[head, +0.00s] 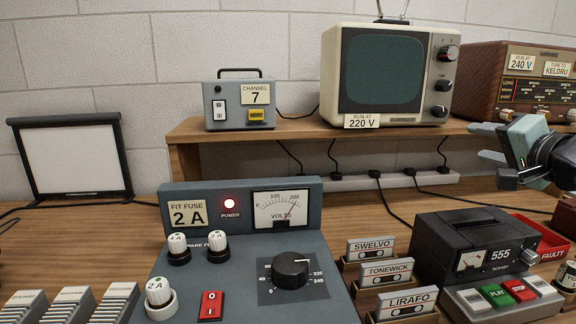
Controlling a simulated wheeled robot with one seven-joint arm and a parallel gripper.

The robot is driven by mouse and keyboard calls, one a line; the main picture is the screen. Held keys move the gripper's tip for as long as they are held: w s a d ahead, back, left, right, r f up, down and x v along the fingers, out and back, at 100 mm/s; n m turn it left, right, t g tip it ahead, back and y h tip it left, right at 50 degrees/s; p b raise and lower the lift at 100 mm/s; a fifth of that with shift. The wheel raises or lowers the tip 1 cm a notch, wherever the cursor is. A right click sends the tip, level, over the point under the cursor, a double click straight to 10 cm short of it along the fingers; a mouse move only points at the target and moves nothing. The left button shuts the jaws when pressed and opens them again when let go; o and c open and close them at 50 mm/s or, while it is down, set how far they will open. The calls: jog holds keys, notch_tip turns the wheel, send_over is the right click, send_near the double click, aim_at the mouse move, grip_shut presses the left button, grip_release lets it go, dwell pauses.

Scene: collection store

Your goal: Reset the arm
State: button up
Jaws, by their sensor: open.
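My gripper (476,142) is at the right side of the head view, reaching in from the right edge and pointing left. Its two grey fingers are spread apart with nothing between them. It hangs in the air in front of the raised shelf, with the brown radio (541,63) behind and above it. The black tape player (470,247) stands below it. The gripper touches nothing that I can see. Only the wrist end of my arm shows; the rest is outside the picture.
A grey power unit (330,215) with a lit lamp stands front centre. The cream television (346,35) and the Channel 7 box (226,117) stand on the shelf (296,131). Cassettes (386,272), a red faulty tray (529,227) and a white screen (73,158) stand below.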

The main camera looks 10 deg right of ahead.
jog(key=s+a+f+n+g+y+p, duration=0.15)
jog(key=a+f+n+g, duration=0.25)
jog(key=a, duration=0.5)
jog(key=s+a+f+n+g+h+p, duration=0.1)
jog(key=s+a+f+n+g+p, duration=0.25)
jog(key=a, duration=0.45)
jog(key=s+a+f+n+g+p, duration=0.1)
jog(key=s+a+n+g, duration=0.3)
jog(key=s, duration=0.5)
jog(key=s+a+f+n+g+p, duration=0.2)
jog(key=s+a+n+g, duration=0.3)
jog(key=s, duration=0.5)
jog(key=shift+a+f+n, duration=0.5)
jog(key=shift+n, duration=0.45)
jog(key=shift+c, duration=0.4)
